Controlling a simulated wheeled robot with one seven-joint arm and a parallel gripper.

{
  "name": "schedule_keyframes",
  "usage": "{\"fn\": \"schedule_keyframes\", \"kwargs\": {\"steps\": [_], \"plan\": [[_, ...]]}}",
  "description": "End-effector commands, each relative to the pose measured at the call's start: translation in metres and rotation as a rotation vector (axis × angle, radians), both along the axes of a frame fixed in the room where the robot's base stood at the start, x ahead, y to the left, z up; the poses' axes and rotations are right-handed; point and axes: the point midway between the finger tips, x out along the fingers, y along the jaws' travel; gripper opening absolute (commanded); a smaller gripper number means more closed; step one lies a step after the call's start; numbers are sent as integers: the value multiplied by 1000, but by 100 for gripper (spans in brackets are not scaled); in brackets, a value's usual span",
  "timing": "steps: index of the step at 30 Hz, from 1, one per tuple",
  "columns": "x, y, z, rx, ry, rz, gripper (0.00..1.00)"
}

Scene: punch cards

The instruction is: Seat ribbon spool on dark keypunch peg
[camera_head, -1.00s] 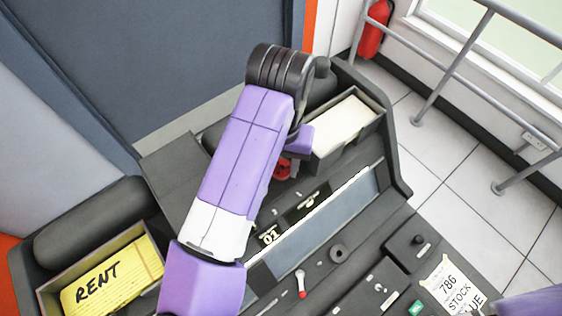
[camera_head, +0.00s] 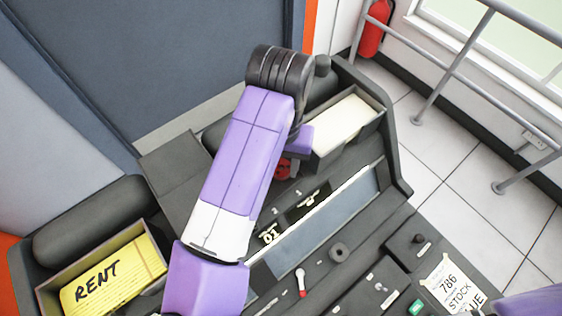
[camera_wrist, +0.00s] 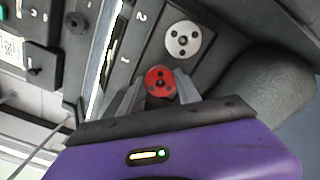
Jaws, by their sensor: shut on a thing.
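A red ribbon spool (camera_wrist: 160,82) with small dark holes sits between the grey fingers of my gripper (camera_wrist: 158,90) in the wrist view, and the gripper is shut on it. In the head view only part of the red spool (camera_head: 283,169) shows beside my arm. The spool is over the dark keypunch panel, near the mark "1". I cannot tell whether it touches the panel, and no bare peg shows under it. A silver-white spool (camera_wrist: 183,40) sits on the panel just beyond it, near the mark "2".
The dark keypunch (camera_head: 175,165) carries a tray of pale cards (camera_head: 340,125) at the back right and a tray with a yellow "RENT" card (camera_head: 110,275) at the left. A small dark round knob (camera_head: 339,252) and a red-tipped lever (camera_head: 301,284) stand on its front.

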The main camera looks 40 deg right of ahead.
Motion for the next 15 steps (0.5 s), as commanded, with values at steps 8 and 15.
{"fn": "schedule_keyframes", "kwargs": {"steps": [8, 15], "plan": [[0, 0, -2, -1, 1, 0, 1], [0, 0, -2, 0, 0, 0, 53]]}}
